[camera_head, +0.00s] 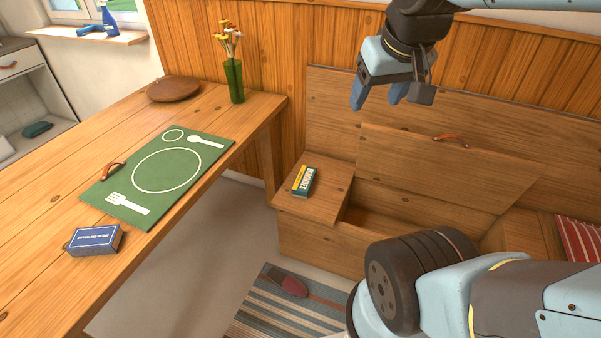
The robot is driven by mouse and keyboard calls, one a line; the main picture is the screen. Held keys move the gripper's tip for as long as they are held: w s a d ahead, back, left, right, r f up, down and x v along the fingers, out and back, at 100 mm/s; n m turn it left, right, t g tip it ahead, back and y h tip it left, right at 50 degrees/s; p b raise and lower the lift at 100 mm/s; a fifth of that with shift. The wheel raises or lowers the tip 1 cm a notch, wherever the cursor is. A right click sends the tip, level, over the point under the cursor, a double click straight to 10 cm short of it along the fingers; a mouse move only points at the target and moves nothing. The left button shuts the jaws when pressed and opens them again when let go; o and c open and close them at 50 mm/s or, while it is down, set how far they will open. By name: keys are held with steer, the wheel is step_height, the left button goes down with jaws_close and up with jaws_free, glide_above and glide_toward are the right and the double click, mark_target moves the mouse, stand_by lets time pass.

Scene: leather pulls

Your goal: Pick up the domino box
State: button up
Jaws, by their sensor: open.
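The domino box (304,181) is a small green and yellow box with lettering on its top. It lies on the closed left part of the wooden bench seat (325,207), close to the edge of the open compartment. My gripper (378,97) is up and to the right of the box in the picture, in front of the bench backrest. Its blue fingers point down, are apart and hold nothing. The gripper does not touch the box, and nothing covers the box.
The bench lid (440,170) stands open against the backrest, with a leather pull on it. A wooden table (45,185) at left holds a green placemat (200,178), a blue box (95,240) and a green vase (234,82). A striped rug (270,318) lies on the floor.

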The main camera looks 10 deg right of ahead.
steer(key=o, duration=0.6)
steer(key=w+d+f+g+h, duration=0.1)
steer(key=w, duration=0.1)
steer(key=w+d+f+n+g+h, duration=0.1)
steer(key=w, duration=0.2)
steer(key=w+d+f+n+h, duration=0.1)
steer(key=w+f, duration=0.1)
steer(key=shift+w+d+g, duration=0.2)
steer(key=shift+d+g, duration=0.15)
steer(key=shift+g, duration=0.05)
steer(key=shift+o, duration=0.2)
steer(key=w+d+f+n+h, duration=0.1)
steer(key=w+f+n+h, duration=0.4)
steer(key=w+f, duration=0.55)
steer(key=w+d+f+n+h, duration=0.25)
steer(key=w+f+n, duration=0.45)
steer(key=w, duration=0.6)
steer(key=w+a+f+n+t, duration=0.3)
steer(key=w+f+n, duration=0.1)
steer(key=f, duration=0.6)
steer(key=w+a+f+n+t, duration=0.3)
steer(key=w+a+f+n, duration=0.15)
steer(key=f, duration=0.55)
steer(key=n+t+y, duration=0.3)
steer(key=n+y, duration=0.1)
steer(key=n, duration=0.3)
glide_toward(304, 181)
steer(key=x, duration=0.9)
steer(key=shift+w+d+f, duration=0.1)
steer(key=shift+w, duration=0.2)
